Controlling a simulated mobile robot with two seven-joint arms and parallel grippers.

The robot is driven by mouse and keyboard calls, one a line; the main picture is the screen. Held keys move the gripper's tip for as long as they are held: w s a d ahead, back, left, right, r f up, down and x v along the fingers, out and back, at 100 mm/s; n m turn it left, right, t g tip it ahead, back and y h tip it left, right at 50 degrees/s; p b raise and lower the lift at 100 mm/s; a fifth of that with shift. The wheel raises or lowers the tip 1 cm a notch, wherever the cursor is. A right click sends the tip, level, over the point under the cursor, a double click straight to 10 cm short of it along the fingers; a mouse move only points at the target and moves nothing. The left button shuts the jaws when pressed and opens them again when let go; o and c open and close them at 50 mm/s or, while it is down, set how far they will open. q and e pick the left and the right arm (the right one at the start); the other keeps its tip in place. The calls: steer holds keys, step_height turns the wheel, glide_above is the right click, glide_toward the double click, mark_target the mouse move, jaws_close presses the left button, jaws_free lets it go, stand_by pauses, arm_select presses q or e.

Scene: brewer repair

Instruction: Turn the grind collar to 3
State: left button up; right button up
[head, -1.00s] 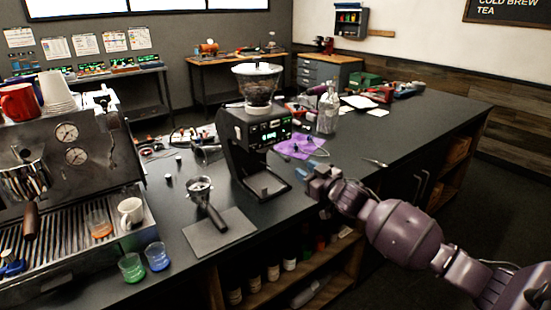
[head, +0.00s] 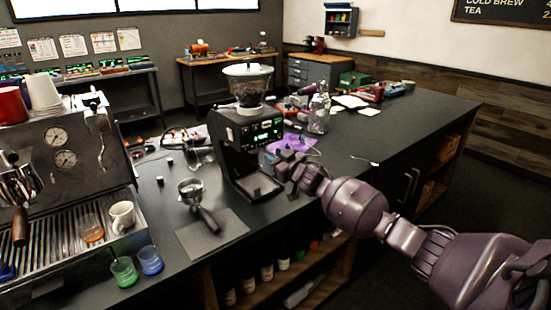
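The black coffee grinder (head: 240,140) stands on the dark counter, with a clear bean hopper (head: 249,90) on top. The grind collar (head: 249,110) appears as a pale ring under the hopper; its numbers are too small to read. Green displays light the grinder's front panel (head: 264,133). My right gripper (head: 283,160) is beside the grinder's right side, below the panel and well below the collar. Its fingers are small and dark here, and I cannot tell whether they are open. My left gripper is not in view.
An espresso machine (head: 60,150) fills the left side. A portafilter (head: 195,195) lies by a grey mat (head: 212,238) in front of the grinder.

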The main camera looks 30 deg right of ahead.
steer(key=shift+c, duration=0.5)
steer(key=c, duration=0.4)
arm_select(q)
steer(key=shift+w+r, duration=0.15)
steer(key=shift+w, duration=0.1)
arm_select(e)
jaws_close()
steer(key=shift+a, duration=0.1)
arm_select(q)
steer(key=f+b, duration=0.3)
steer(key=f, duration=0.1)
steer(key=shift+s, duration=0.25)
arm_select(e)
steer(key=a+m+h, duration=0.1)
steer(key=h, duration=0.1)
steer(key=a+m+h, duration=0.2)
steer(key=h, duration=0.1)
steer(key=a+m+g+h, duration=0.1)
steer(key=a+h, duration=0.1)
steer(key=shift+w+r+m, duration=0.15)
steer(key=shift+w+m, duration=0.25)
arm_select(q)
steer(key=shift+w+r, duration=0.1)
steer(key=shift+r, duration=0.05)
arm_select(e)
steer(key=shift+d, duration=0.1)
